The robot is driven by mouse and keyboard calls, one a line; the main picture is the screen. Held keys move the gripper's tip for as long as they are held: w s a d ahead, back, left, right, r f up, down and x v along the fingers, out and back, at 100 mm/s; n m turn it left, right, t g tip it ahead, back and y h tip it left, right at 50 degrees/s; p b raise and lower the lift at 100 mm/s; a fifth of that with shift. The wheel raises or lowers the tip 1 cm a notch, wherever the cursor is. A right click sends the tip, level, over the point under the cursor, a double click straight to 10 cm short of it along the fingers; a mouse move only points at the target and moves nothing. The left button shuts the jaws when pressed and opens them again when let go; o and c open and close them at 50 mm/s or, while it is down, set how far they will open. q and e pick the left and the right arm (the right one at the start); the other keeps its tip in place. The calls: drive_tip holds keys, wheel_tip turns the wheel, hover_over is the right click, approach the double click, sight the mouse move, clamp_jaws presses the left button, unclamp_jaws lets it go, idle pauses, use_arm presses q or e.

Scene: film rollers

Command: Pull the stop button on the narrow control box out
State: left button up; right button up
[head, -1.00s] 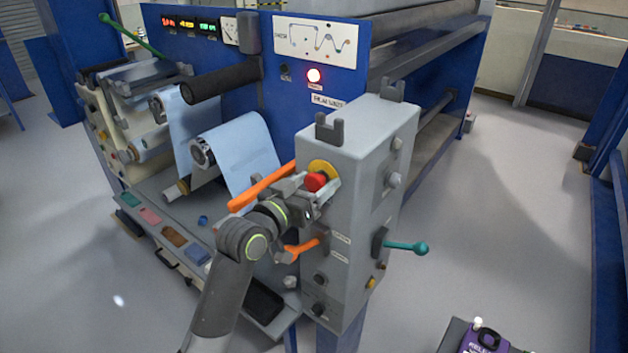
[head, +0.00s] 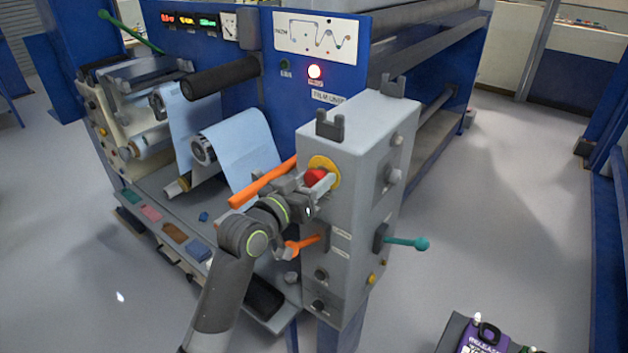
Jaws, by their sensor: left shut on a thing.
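The narrow control box (head: 355,150) is a tall grey box at the front corner of the blue machine. Its red stop button (head: 316,177) sits on a yellow disc (head: 325,166) high on the box's left face. My left gripper (head: 317,184) is at the button, with its fingers shut around the red cap and partly covering it. Whether the button is in or out is too small to tell. My right gripper does not show.
An orange lever (head: 262,183) passes just behind my left wrist, and another orange handle (head: 302,244) is below it. A teal lever (head: 407,242) sticks out from the box's right face. A red lamp (head: 315,71) glows on the blue panel. The floor at right is mostly clear.

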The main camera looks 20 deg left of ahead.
use_arm(q)
drive_tip(key=shift+s+a+f, duration=0.15)
drive_tip(key=shift+s, duration=0.4)
drive_tip(key=shift+w, duration=0.1)
drive_tip(key=o, duration=1.1)
drive_tip(key=shift+c, duration=0.2)
drive_tip(key=o, duration=0.3)
drive_tip(key=shift+a, duration=0.1)
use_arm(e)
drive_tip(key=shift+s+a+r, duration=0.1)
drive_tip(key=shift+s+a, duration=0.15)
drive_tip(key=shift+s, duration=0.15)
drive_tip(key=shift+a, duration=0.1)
